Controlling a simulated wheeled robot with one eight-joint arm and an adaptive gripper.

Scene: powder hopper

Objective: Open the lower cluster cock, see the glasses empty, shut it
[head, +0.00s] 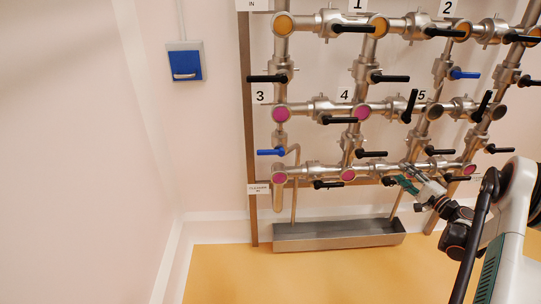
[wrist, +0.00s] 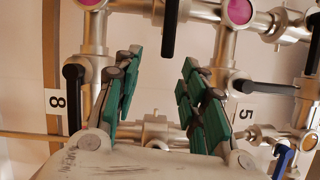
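The sight glasses are round windows on the steel pipework. Several in the lower rows look magenta, such as one at the bottom left (head: 279,177) and one in the wrist view (wrist: 238,12); upper ones look amber. A blue-handled cock (head: 270,152) is at lower left above a thin bent tube, and another blue-handled cock (head: 465,74) is at upper right. I cannot tell which cock the task means. My gripper (head: 400,177) is at the lowest pipe row, right of centre. In the wrist view its green-padded fingers (wrist: 157,72) are apart and empty. A black handle (wrist: 168,28) hangs beyond them.
A grey metal trough (head: 335,241) stands below the pipes, with thin tubes running down towards it. Many black-handled cocks crowd the pipework around my gripper. A blue box (head: 185,63) is on the left wall. The yellow floor (head: 245,280) in front is clear.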

